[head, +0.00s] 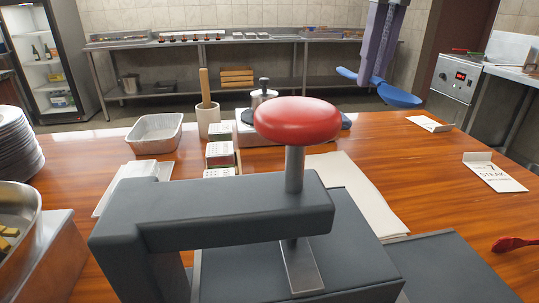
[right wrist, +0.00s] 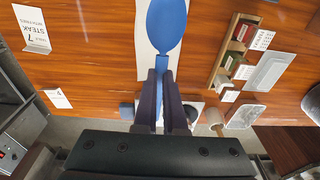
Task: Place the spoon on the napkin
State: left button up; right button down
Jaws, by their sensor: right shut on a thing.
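The blue spoon (head: 403,98) is up in the air at the upper right of the head view. My right gripper (head: 378,78) is shut on its handle from above. In the right wrist view the spoon's bowl (right wrist: 167,25) points away from my fingers (right wrist: 158,72) and overlaps the white napkin (right wrist: 145,45) from that viewpoint. In the head view the napkin (head: 362,193) lies flat on the wooden counter, partly hidden by the press in front. The spoon is apart from it, above and beyond. My left gripper is in neither view.
A grey press with a red knob (head: 297,120) fills the front. Small boxes (head: 220,153), a foil tray (head: 154,134) and a pot (head: 208,120) stand left of the napkin. Steak card (head: 494,177) and red utensil (head: 512,244) lie right. Wooden counter (head: 430,165) is bare between napkin and card.

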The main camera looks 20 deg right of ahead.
notch_tip(320, 180, down, 18)
jog(key=shift+f+b, duration=0.1)
jog(key=shift+b, duration=0.85)
jog(key=shift+f, duration=0.15)
jog(key=c, duration=1)
grip_release()
notch_tip(320, 180, up, 12)
jog(key=s+p, duration=0.1)
jog(key=p, duration=0.1)
jog(key=shift+s, duration=0.25)
jog(key=shift+a, duration=0.1)
